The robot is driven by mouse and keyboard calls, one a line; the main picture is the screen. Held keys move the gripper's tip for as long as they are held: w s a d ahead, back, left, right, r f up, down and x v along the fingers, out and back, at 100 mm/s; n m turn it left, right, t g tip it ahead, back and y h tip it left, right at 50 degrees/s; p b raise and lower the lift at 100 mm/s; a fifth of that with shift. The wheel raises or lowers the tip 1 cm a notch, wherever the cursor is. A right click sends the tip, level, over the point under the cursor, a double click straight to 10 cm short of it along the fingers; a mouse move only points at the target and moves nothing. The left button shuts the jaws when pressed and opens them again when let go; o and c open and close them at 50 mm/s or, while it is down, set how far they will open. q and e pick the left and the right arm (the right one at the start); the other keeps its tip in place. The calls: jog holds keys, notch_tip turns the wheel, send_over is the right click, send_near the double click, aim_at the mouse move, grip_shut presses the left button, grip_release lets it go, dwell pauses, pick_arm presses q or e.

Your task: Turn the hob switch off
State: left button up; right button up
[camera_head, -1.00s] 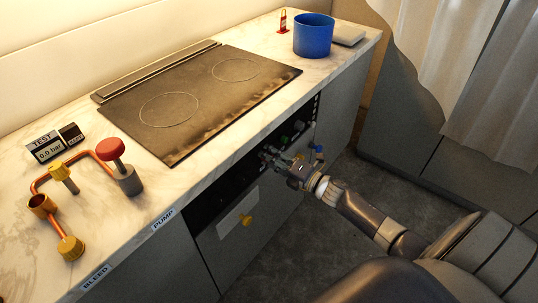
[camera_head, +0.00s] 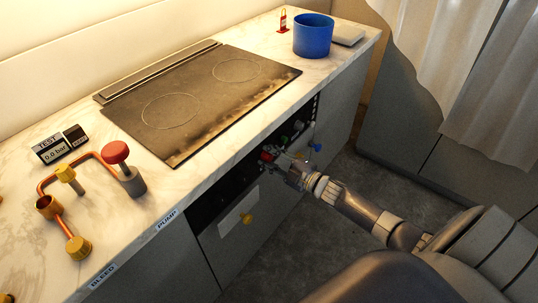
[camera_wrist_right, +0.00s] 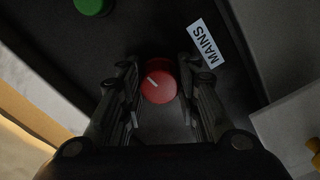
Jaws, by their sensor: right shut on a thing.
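A red knob (camera_wrist_right: 158,86) with a white pointer line sits on the dark control panel below the hob, beside a white label reading MAINS (camera_wrist_right: 201,44). The pointer is slanted, toward the upper left in the right wrist view. The red knob (camera_head: 267,156) also shows in the head view. My right gripper (camera_head: 275,157) is at this knob, with its fingers on either side of it in the right wrist view (camera_wrist_right: 160,90), shut on it. The black hob (camera_head: 205,95) with two ring marks lies in the worktop above. My left gripper is out of view.
A green knob (camera_wrist_right: 93,4) lies near the red one. Copper pipework (camera_head: 90,165) with a red-topped valve and a blue pot (camera_head: 313,36) stand on the worktop (camera_head: 140,215).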

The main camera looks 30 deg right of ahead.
jog(key=shift+m, duration=0.6)
jog(key=o, duration=1.1)
jog(key=shift+s, duration=0.15)
jog(key=v, duration=1.1)
jog(key=shift+s+d, duration=0.15)
jog(key=shift+s, duration=0.2)
